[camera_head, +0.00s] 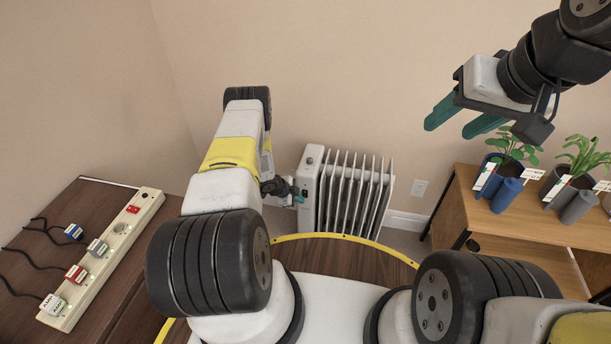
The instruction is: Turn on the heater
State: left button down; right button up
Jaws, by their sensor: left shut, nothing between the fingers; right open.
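A white finned oil radiator heater (354,190) stands on the floor against the back wall. Its control end (309,180) faces left and carries a small round dark mark near the top. My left gripper (300,197) is low beside this end, its teal fingers shut and empty; I cannot tell whether it touches the heater. My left forearm stands in front, just left of the heater. My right gripper (450,130) is open and empty, raised in front of the back wall at the upper right.
A power strip (117,245) with a red switch and several labelled plugs lies on a dark table at left. A wooden shelf (465,206) with potted plants (508,152) stands at right, below my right gripper.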

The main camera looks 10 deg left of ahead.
pick_arm(q)
jog(key=v, duration=1)
jog(key=shift+s, duration=0.4)
